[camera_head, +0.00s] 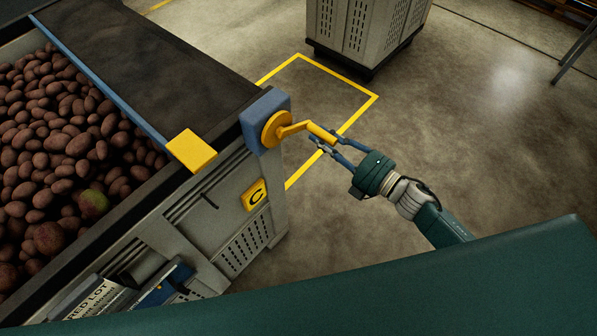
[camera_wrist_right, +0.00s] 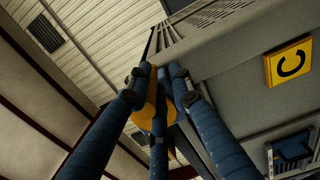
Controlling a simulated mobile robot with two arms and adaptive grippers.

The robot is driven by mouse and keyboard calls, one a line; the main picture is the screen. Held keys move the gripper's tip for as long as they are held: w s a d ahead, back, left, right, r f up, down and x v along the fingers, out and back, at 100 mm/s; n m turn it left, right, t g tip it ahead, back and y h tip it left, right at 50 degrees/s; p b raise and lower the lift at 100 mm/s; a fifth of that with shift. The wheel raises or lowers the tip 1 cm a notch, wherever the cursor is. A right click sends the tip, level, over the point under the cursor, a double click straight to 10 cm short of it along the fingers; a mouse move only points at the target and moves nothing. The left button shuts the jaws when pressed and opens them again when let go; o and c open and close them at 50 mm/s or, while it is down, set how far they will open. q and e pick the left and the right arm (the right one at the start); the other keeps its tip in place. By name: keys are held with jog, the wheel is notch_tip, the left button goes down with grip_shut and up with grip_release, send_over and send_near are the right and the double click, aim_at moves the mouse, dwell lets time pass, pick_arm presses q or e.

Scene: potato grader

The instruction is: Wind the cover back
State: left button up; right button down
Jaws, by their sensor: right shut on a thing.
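A dark cover (camera_head: 150,62) lies over the far part of a grey bin (camera_head: 262,222), with a blue bar (camera_head: 100,85) along its edge. Potatoes (camera_head: 60,150) show in the uncovered part. A yellow crank (camera_head: 292,128) sits on a blue housing (camera_head: 262,106) at the bin's corner, its handle pointing right. My right gripper (camera_head: 328,141) is shut on the crank's handle. In the right wrist view the fingers (camera_wrist_right: 160,85) close around the yellow handle (camera_wrist_right: 146,112). My left gripper is not in view.
A yellow block (camera_head: 190,150) sits at the end of the blue bar. A yellow C sign (camera_head: 255,195) is on the bin's side. Another grey bin (camera_head: 365,30) stands behind, near yellow floor lines (camera_head: 340,80).

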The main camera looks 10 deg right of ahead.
jog(key=s+a+f+b, duration=0.1)
jog(key=s+a+f, duration=0.2)
jog(key=s+a, duration=0.2)
jog(key=shift+a+f+b, duration=0.4)
jog(key=shift+a, duration=0.95)
jog(key=c, duration=1.4)
grip_release()
jog(key=shift+d, duration=0.15)
jog(key=shift+o, duration=1.2)
jog(key=shift+s, duration=0.25)
jog(key=shift+f, duration=0.1)
jog(key=p+v, duration=0.1)
jog(key=v, duration=2.2)
jog(key=shift+d+f, duration=0.2)
jog(key=shift+f, duration=0.05)
